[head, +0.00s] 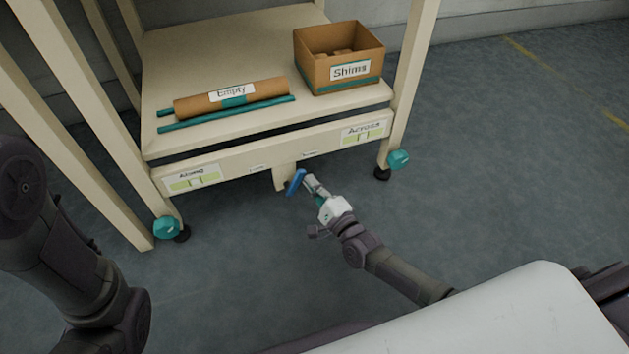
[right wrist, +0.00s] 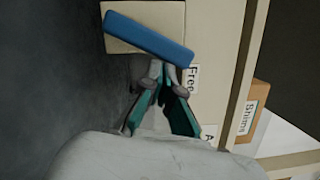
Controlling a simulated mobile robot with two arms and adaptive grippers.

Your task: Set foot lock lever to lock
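The blue foot lock lever (head: 295,182) sits on a cream post (head: 281,178) under the trolley's front rail, and it is tilted. It also shows in the right wrist view as a long blue bar (right wrist: 148,38) across the post. My right gripper (head: 308,183) is at the lever's right side. In the right wrist view its fingertips (right wrist: 165,72) are together with nothing visible between them, right by the lever's edge; I cannot tell whether they touch it. A small "Free" label (right wrist: 191,79) is beside the fingertips. My left gripper is out of view.
The trolley shelf (head: 200,55) holds a brown roll labelled "Empty" (head: 250,90), teal rods and a "Shims" box (head: 338,58). The front rail has "Along" (head: 192,180) and "Across" (head: 364,130) labels. Teal-capped casters (head: 166,228) stand at the corners. The floor in front is clear.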

